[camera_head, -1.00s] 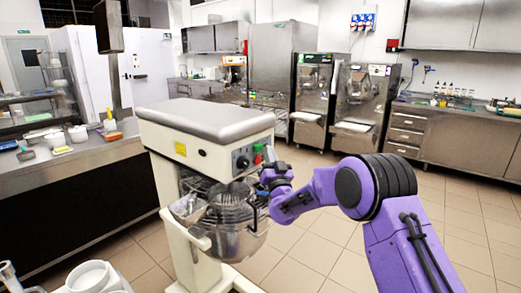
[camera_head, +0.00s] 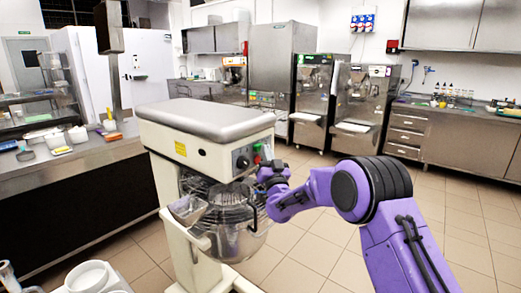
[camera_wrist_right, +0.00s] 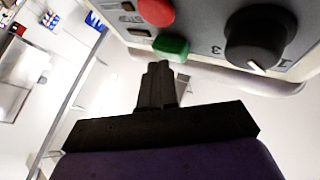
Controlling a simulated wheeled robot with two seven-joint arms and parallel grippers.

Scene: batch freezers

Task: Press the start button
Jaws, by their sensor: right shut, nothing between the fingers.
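The mixer (camera_head: 205,122) is a white machine with a grey top, standing in the middle of the head view. In the right wrist view its control panel (camera_wrist_right: 210,25) shows a green button (camera_wrist_right: 171,46), a red button (camera_wrist_right: 156,11) and a black knob (camera_wrist_right: 260,37). The green button also shows small in the head view (camera_head: 257,148). My right gripper (camera_wrist_right: 158,68) is shut and empty, its tips just below the green button in the wrist view. I cannot tell whether they touch it. In the head view the right gripper (camera_head: 264,170) is beside the panel. My left gripper is not in view.
A wire guard and steel bowl (camera_head: 238,232) sit under the mixer head, close to my right gripper. A counter (camera_head: 95,152) with containers stands at the left. Steel machines (camera_head: 358,105) line the back wall. The tiled floor at the right is clear.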

